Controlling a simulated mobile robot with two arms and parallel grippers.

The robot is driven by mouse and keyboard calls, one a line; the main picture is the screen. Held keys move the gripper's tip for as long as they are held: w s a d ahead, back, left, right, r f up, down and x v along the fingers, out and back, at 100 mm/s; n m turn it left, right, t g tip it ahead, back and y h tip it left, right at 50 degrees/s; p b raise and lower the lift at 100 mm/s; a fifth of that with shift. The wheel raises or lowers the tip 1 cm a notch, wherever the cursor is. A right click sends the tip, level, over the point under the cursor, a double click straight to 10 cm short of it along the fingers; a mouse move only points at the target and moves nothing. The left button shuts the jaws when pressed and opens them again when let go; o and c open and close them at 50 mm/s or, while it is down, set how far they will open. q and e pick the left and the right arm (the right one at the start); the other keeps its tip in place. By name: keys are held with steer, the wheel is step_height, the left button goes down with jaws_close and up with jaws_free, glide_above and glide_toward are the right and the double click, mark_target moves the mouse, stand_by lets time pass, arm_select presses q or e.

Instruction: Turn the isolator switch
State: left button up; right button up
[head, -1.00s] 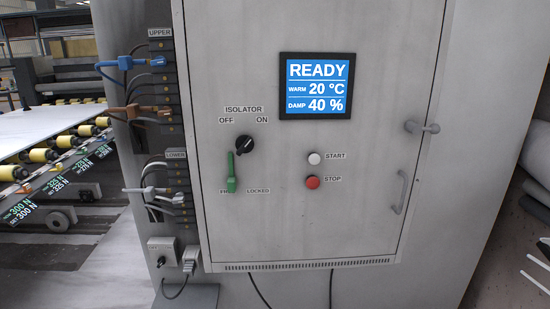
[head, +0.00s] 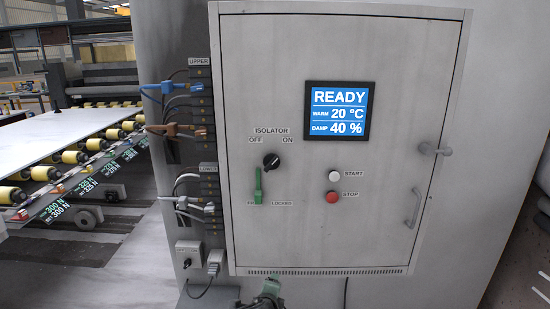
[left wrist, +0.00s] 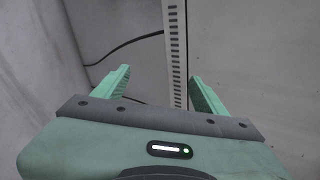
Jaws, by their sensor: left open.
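The isolator switch (head: 271,160) is a small black rotary knob on the grey cabinet door, under the ISOLATOR label. Its light mark points up and right, towards ON. A green lever (head: 258,186) hangs upright just below and left of it, its lower end over the FREE label and left of LOCKED. My left gripper (head: 270,283) shows green at the bottom edge of the head view, well below the knob. In the left wrist view its two green fingers (left wrist: 162,86) are apart and empty, facing a slotted metal edge. My right gripper is not in view.
The cabinet door (head: 400,90) has a READY screen (head: 338,110), a white START button (head: 335,176), a red STOP button (head: 332,197) and a handle (head: 413,208). Plugged cables (head: 185,130) stick out left of the door. A roller conveyor (head: 80,160) stands farther left.

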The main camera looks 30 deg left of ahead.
arm_select(q)
steer(key=w+r+m+t+y+p, duration=0.1)
steer(key=w+r, duration=0.1)
steer(key=r, duration=0.8)
steer(key=w+r+m+t+y+p, duration=0.1)
steer(key=w+r+m+t, duration=0.1)
steer(key=r, duration=0.9)
steer(key=m+t+y+p, duration=0.2)
steer(key=y, duration=0.1)
glide_toward(273, 166)
steer(key=x, duration=0.3)
steer(key=shift+n, duration=0.3)
steer(key=p+x, duration=0.2)
steer(key=x, duration=0.4)
steer(key=shift+w+a, duration=0.25)
steer(key=shift+a, duration=0.05)
steer(key=shift+w+a+p, duration=0.3)
steer(key=shift+w+p, duration=0.05)
steer(key=shift+w, duration=0.15)
steer(key=shift+f, duration=0.1)
steer(key=c, duration=1.4)
